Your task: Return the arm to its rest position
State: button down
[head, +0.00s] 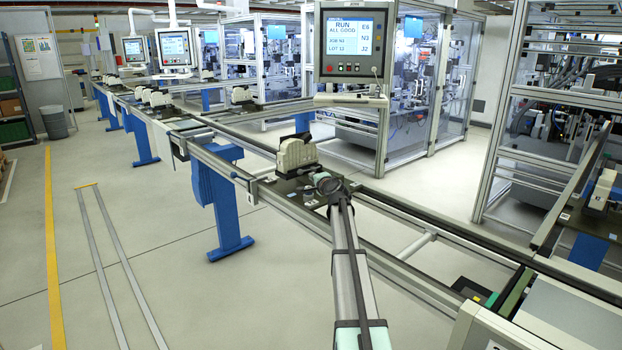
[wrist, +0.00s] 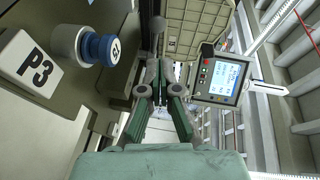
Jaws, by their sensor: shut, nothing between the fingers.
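My arm (head: 350,265) reaches from the bottom of the head view up to the conveyor line. Its far end (head: 330,186) is just right of and in front of a pale fixture block (head: 296,152) on a dark pallet. The fingers cannot be made out in the head view. In the wrist view my gripper (wrist: 159,70) is shut, its green-grey fingers drawn together with nothing between them.
The conveyor rails (head: 265,208) run diagonally on blue legs (head: 220,205). A control screen (head: 352,42) reading "RUN ALL GOOD" stands behind the pallet; a screen (wrist: 224,78) shows right of the fingers in the wrist view. Glazed cells line the back.

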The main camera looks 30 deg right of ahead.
jog(key=a+f+v, duration=0.1)
jog(key=v, duration=0.4)
jog(key=s+a+f+n+g+y, duration=0.2)
jog(key=s+a+f+n, duration=0.15)
jog(key=a+f, duration=0.7)
jog(key=s+a+f+n+g+y, duration=0.2)
jog(key=a+f+n+g+y, duration=0.15)
jog(key=a+f, duration=0.7)
jog(key=s+a+f+n+g, duration=0.65)
jog(key=s+a+f, duration=0.85)
jog(key=a, duration=0.3)
jog(key=s+a+f+n+g, duration=0.1)
jog(key=s+f+g, duration=0.2)
jog(key=s+f, duration=0.5)
jog(key=s+a+f+n+g+h, duration=0.1)
jog(key=s+f+g, duration=0.3)
jog(key=s, duration=1.9)
jog(key=s+a+f+n+g+h, duration=0.1)
jog(key=s+a+f+n+g, duration=0.2)
jog(key=s+f, duration=0.9)
jog(key=s, duration=0.4)
jog(key=shift+f+g, duration=0.25)
jog(key=shift+g, duration=0.15)
